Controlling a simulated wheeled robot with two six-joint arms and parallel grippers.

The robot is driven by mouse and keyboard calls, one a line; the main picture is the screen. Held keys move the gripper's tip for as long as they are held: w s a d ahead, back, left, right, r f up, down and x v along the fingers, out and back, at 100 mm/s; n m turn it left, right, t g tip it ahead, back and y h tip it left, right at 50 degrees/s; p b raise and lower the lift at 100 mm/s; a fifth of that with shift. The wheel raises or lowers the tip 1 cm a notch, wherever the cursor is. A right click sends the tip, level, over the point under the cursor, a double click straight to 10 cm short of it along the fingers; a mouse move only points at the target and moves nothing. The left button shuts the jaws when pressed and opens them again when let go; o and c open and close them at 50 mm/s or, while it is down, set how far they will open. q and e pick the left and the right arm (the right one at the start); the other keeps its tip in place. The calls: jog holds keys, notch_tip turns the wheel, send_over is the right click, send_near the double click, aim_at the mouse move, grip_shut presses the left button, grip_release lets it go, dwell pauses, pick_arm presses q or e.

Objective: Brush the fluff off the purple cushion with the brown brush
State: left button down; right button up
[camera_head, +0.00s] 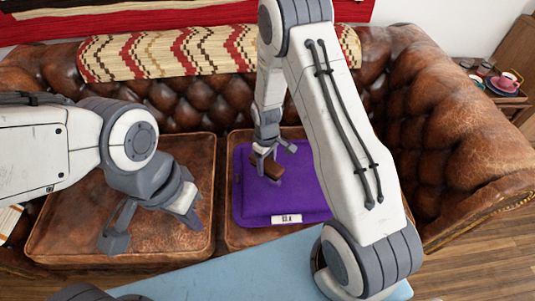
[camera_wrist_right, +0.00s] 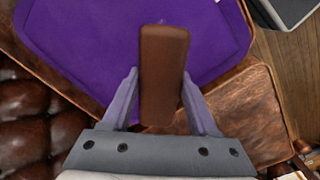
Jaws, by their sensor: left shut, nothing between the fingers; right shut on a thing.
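The purple cushion (camera_head: 297,200) lies on the right seat of a brown leather sofa, with a white label (camera_head: 287,218) at its front edge. My right gripper (camera_head: 268,158) is shut on the brown brush (camera_head: 265,168) over the cushion. In the right wrist view the brush (camera_wrist_right: 163,75) sits between the fingers, with the purple cushion (camera_wrist_right: 80,40) beyond it. I cannot tell whether the brush touches the cushion. A faint pale patch shows by the brush's tip; I cannot make out fluff clearly. My left gripper (camera_head: 150,228) is empty, over the left seat.
The sofa's left seat (camera_head: 65,225) is bare around my left gripper. The tufted right armrest (camera_head: 450,140) rises beside the cushion. A light-blue surface (camera_head: 245,268) lies in front. A small side table with dishes (camera_head: 503,84) stands at the far right.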

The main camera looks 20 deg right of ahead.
aim_at(267, 162)
jog(key=shift+r+p, duration=1.45)
jog(key=shift+r, duration=0.55)
